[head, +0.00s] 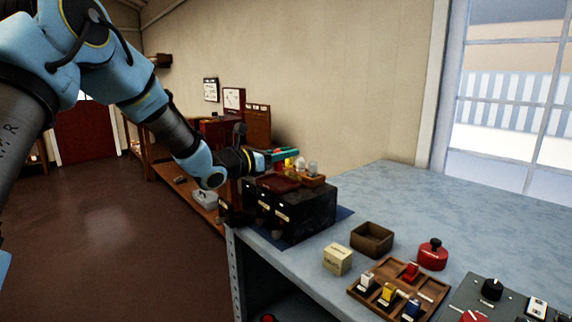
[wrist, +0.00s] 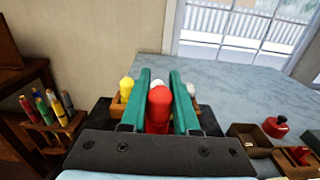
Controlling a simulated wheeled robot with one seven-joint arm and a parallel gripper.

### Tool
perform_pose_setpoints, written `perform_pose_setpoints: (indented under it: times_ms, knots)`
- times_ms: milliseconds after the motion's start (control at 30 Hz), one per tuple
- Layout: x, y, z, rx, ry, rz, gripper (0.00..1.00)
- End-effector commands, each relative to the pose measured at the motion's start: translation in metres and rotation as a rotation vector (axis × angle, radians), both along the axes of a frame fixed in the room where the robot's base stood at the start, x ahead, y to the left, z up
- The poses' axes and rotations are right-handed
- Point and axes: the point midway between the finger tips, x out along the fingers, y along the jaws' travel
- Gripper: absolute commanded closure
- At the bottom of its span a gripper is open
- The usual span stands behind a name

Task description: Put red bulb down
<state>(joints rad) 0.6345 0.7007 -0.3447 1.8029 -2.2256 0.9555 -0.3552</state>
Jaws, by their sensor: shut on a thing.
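My gripper (head: 284,153) is above the black drawer cabinet (head: 308,214), at its back side. In the wrist view, its green fingers (wrist: 159,78) are shut on the red bulb (wrist: 158,108), which sits upright between them. In the head view the red bulb is mostly hidden by the fingers. A wooden bulb rack (head: 314,181) stands on the cabinet, with a pale bulb (head: 313,167) in it. The wrist view shows a yellow bulb (wrist: 126,87) left of the fingers and white bulbs (wrist: 190,88) behind and to the right. Whether the red bulb touches the rack cannot be told.
A dark red tray (head: 277,182) lies on the cabinet beside the rack. The bench's back right is clear.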

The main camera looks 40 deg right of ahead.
Motion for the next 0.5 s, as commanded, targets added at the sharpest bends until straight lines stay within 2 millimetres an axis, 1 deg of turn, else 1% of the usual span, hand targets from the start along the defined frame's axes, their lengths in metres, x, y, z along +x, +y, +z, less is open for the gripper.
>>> perform_pose_setpoints:
  times_ms: [167,300,367,500]
  knots:
    - [-0.001,0.000,-0.016,0.002,0.003,0.000,1.00]
    - [0.000,0.000,-0.035,0.002,0.002,-0.001,1.00]
    - [-0.001,0.000,-0.038,0.001,-0.001,-0.001,1.00]
    - [0.000,0.000,-0.039,0.000,-0.002,0.000,1.00]
